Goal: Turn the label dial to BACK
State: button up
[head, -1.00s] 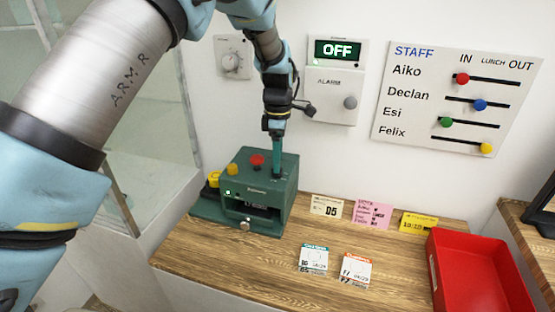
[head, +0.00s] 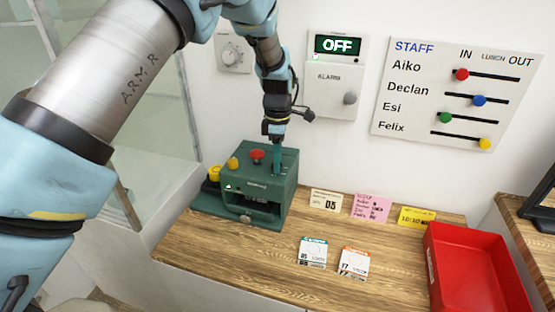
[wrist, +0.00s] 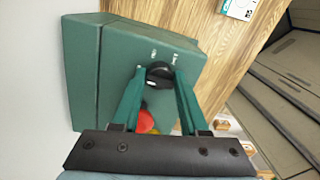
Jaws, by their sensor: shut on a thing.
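The green label machine (head: 258,188) stands at the back left of the wooden counter. The label dial (wrist: 159,74) is a small black knob on its top, with two tiny white marks beside it that are too small to read. My gripper (head: 276,166) points down onto the machine's top right part. In the wrist view my gripper (wrist: 160,80) has its two green fingers closed on either side of the dial. The fingers hide part of the dial, and I cannot tell which mark it points to.
A red button (head: 257,154) and a yellow one (head: 233,162) sit left of the dial. Label cards (head: 313,252) lie on the counter, with notes (head: 370,208) behind. A red tray (head: 437,275) stands right. An alarm box (head: 331,90) hangs on the wall.

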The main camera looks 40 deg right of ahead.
grip_shut()
